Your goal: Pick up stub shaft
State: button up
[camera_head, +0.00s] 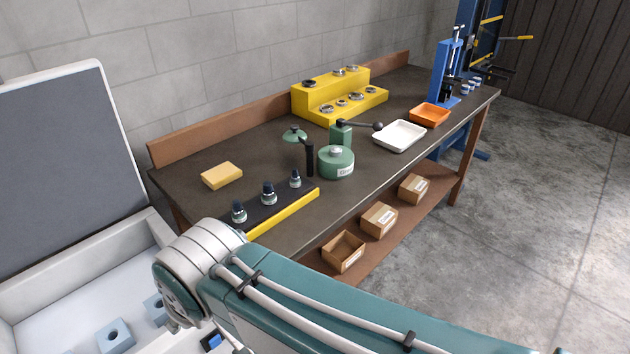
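I cannot tell for sure which part is the stub shaft. Several short upright dark-topped metal parts (268,193) stand in a row on a black rack with a yellow front edge (285,213), near the bench's front left. A round green housing (336,162) with a metal centre and a label stands to the right of the rack. A black post (309,158) rises beside it. My teal arm crosses the lower foreground, in front of the bench. My gripper is not in view, so what it holds is hidden.
A yellow sponge-like block (221,176) lies behind the rack. A yellow stepped stand (332,93) holds several rings. A white tray (399,135), an orange tray (430,115) and a blue press (445,75) stand farther right. Boxes (379,219) sit on the lower shelf. An open white case (70,260) is left.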

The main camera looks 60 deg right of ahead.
aim_at(295, 182)
jog(key=z, duration=1.6)
jog(key=u, duration=1.8)
jog(key=z, duration=1.8)
jog(key=u, duration=0.3)
